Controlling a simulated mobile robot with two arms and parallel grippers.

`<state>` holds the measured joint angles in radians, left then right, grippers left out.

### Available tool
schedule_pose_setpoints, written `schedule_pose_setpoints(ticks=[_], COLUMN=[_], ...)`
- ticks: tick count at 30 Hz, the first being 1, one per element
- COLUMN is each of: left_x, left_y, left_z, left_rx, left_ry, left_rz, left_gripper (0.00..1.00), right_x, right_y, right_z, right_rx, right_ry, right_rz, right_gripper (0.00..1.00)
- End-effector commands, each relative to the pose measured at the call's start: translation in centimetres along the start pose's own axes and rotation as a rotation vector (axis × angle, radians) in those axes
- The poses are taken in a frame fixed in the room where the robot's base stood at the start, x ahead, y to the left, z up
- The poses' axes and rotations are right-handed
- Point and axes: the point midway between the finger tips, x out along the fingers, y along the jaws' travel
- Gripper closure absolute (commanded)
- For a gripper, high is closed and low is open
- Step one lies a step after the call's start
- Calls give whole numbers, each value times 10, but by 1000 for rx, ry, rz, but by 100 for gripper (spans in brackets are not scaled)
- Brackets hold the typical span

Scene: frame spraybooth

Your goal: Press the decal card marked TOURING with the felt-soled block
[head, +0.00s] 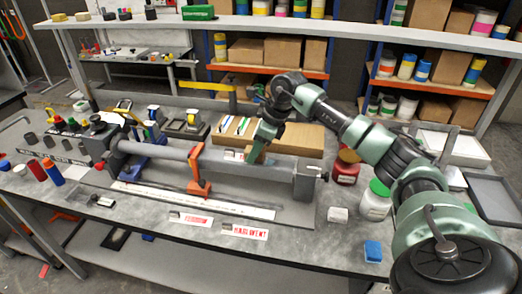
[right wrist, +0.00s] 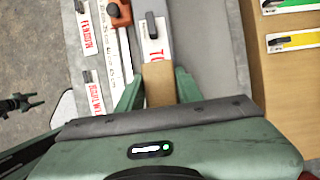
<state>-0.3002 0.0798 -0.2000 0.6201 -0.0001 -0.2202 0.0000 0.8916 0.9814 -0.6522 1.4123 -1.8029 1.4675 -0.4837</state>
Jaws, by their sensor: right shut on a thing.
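My right gripper (head: 256,157) is over the grey tube (head: 265,162) clamped along the bench. In the right wrist view its fingers (right wrist: 158,92) are shut on a tan block (right wrist: 158,84). A white card (right wrist: 152,42) with a dark tab and red letters starting with T lies on the tube at the block's far end. The block covers the rest of its lettering, and I cannot tell whether it touches the card. The card also shows small in the head view (head: 230,155). The felt sole is hidden.
Two other red-lettered cards (head: 190,218) (head: 244,231) lie at the bench's front, near a long white ruler (head: 195,200). An orange clamp (head: 198,172) stands at the tube. A white jar (head: 375,203), a red jar (head: 345,170) and a blue block (head: 373,251) stand to the right.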

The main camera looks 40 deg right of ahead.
Motion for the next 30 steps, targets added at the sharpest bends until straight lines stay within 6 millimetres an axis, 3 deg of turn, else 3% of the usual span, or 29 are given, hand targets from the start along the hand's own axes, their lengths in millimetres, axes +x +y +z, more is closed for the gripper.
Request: schedule_pose_setpoints(ticks=[5,21,30], left_x=[0,9,9], left_y=[0,0,0], left_z=[0,1,1], left_rx=[0,0,0], left_ry=[0,0,0], left_rz=[0,0,0], left_gripper=[44,44,44], right_x=[3,-10,-11], right_y=[0,0,0], right_z=[2,-30,-32], right_rx=[1,2,1], right_ry=[2,5,5], right_rz=[0,1,2], right_gripper=[97,97,97])
